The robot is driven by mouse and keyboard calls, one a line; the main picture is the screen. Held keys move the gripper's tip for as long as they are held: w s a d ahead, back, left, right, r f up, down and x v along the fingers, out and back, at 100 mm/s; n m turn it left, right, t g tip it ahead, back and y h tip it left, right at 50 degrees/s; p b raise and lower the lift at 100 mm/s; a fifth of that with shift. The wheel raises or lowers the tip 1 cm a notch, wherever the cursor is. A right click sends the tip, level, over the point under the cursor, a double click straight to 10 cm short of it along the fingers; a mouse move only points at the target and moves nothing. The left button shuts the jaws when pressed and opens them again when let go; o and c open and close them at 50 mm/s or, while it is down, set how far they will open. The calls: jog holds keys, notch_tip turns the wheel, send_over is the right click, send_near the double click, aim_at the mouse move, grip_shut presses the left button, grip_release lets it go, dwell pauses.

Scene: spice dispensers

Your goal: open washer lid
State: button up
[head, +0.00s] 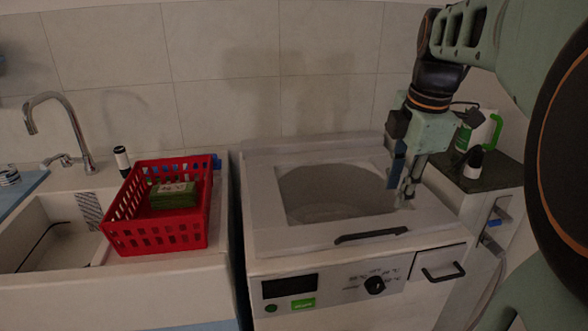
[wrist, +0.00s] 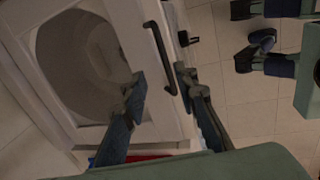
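The washer (head: 355,262) is white and stands in the middle of the head view. Its top lid (head: 300,236) lies flat, with a large window showing the grey drum inside. A black bar handle (head: 370,236) runs along the lid's front edge. In the wrist view, the handle (wrist: 160,57) shows just beyond my fingertips, roughly in line with the gap between them. My gripper (head: 403,190) points down over the right part of the lid. In the wrist view, my gripper (wrist: 160,89) is open and empty, its fingers apart. I see no contact with the handle.
A red basket (head: 155,240) holding a green box (head: 173,195) stands left of the washer, beside the sink and faucet (head: 62,125). A dark-topped cabinet (head: 490,172) with bottles stands close on the right. A tiled wall is behind. The drawer handle (head: 443,272) protrudes in front.

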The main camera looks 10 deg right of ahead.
aim_at(377, 231)
jog(key=shift+n, duration=0.3)
jog(key=x, duration=0.3)
jog(key=a+b+x, duration=0.1)
jog(key=x, duration=0.3)
jog(key=b+x, duration=0.1)
jog(key=x, duration=0.3)
jog(key=shift+s+a+f, duration=0.1)
jog(key=shift+s+a, duration=0.15)
jog(key=shift+a, duration=0.1)
jog(key=shift+c, duration=0.3)
grip_shut()
